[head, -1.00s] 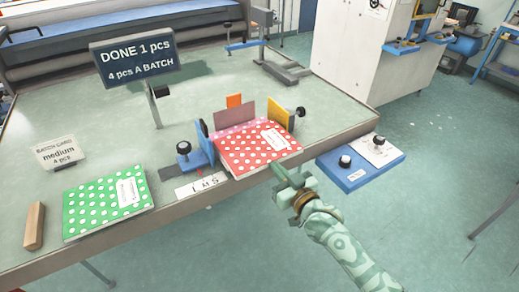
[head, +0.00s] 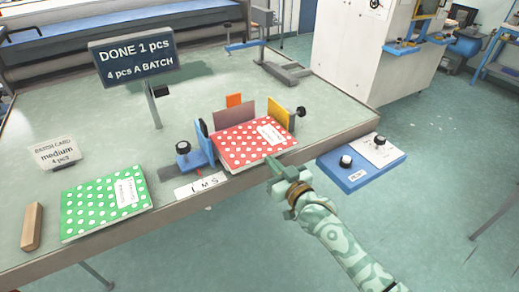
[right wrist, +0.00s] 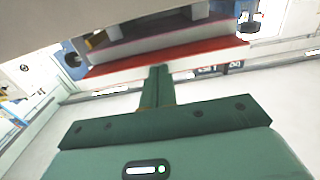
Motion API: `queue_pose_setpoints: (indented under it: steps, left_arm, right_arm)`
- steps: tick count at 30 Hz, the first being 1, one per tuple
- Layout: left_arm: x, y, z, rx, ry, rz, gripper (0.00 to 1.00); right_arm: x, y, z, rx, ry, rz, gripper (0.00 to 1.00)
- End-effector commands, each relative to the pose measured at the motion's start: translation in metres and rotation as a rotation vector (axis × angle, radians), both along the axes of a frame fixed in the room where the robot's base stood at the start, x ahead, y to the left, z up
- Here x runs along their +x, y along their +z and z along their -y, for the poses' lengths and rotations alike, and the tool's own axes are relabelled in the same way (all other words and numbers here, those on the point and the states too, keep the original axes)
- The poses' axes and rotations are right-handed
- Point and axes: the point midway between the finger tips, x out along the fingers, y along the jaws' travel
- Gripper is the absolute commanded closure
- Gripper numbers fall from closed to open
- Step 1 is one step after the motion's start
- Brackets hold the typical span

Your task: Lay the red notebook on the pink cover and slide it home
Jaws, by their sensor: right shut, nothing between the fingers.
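The red notebook (head: 245,147) with white dots and a white label lies flat in the jig at the table's front edge. It sits between a blue side guide (head: 204,143) and a yellow guide (head: 280,112), close to a mauve back plate (head: 233,113). I cannot make out the pink cover; the notebook hides that spot. My right gripper (head: 272,162) is shut and empty, its tips at the notebook's near edge. The right wrist view shows the shut fingers (right wrist: 158,80) in front of the notebook's red edge (right wrist: 110,68); contact is unclear. My left gripper is out of view.
A green dotted notebook (head: 105,203) and a wooden block (head: 32,227) lie at left. A blue button box (head: 348,172) juts out right of the jig. A sign (head: 135,58) reads "DONE 1 pcs". The table behind the jig is mostly clear.

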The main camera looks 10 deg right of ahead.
Motion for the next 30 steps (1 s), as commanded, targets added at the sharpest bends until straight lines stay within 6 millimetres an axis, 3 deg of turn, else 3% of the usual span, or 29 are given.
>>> queue_pose_setpoints:
  steps: [30]
  left_arm:
    - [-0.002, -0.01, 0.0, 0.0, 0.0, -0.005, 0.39]
  right_arm:
    - [0.024, -0.001, -0.009, 0.0, 0.0, -0.001, 1.0]
